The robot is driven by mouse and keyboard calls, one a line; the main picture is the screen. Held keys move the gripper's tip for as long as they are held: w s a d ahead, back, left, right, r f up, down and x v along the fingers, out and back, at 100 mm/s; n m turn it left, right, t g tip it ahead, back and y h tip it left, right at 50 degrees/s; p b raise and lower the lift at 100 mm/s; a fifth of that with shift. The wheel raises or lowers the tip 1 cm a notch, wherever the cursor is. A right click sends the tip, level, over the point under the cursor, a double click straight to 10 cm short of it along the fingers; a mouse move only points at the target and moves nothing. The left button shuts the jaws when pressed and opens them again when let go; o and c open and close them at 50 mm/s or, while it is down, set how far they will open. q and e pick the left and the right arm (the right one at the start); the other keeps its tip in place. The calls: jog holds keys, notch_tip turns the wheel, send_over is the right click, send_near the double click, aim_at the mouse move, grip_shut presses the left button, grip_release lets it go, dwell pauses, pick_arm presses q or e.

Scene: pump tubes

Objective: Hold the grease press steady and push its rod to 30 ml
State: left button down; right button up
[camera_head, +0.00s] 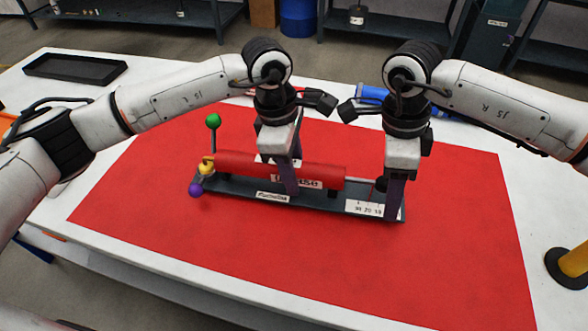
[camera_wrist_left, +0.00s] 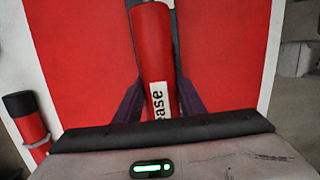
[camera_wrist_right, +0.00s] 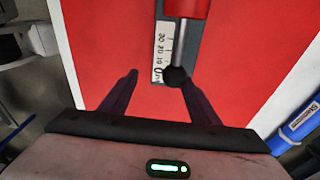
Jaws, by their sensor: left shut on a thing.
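The grease press is a red barrel (camera_head: 240,165) with a white label, lying on a dark base (camera_head: 235,190); the barrel also shows in the left wrist view (camera_wrist_left: 152,50). My left gripper (camera_head: 291,185) is shut across the barrel, one finger on each side. A grey rod (camera_wrist_right: 180,45) leaves the barrel's right end and finishes in a black knob (camera_wrist_right: 176,77). Beside it is a white scale label (camera_wrist_right: 161,55). My right gripper (camera_wrist_right: 160,77) is open at the rod's end. The knob lies near its right finger in the right wrist view; contact is unclear.
Green (camera_head: 213,121) and purple (camera_head: 195,190) balls sit at the press's left end. A blue tube (camera_head: 372,93) lies behind my right gripper. A black tray (camera_head: 75,68) is at back left, a yellow post (camera_head: 575,261) at far right. The front of the red mat (camera_head: 300,260) is clear.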

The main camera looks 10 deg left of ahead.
jog(key=shift+n+t+y, duration=0.3)
jog(key=shift+y, duration=0.6)
jog(key=a+r, duration=0.4)
jog(key=a, duration=0.1)
jog(key=shift+w+r, duration=0.2)
jog(key=shift+r, duration=0.15)
jog(key=shift+w+r, duration=0.1)
jog(key=shift+r, duration=0.1)
jog(key=shift+c, duration=0.8)
jog(key=d+r, duration=0.1)
jog(key=r, duration=0.1)
jog(key=w+d+r, duration=0.1)
jog(key=r, duration=0.1)
jog(key=shift+w+d+r, duration=0.1)
jog(key=shift+d, duration=0.2)
jog(key=shift+d+r, duration=0.2)
jog(key=shift+d+f, duration=0.15)
jog(key=shift+f, duration=2.35)
jog(key=shift+d+f, duration=0.15)
jog(key=shift+f, duration=2.35)
jog(key=shift+w, duration=0.2)
jog(key=c, duration=1.1)
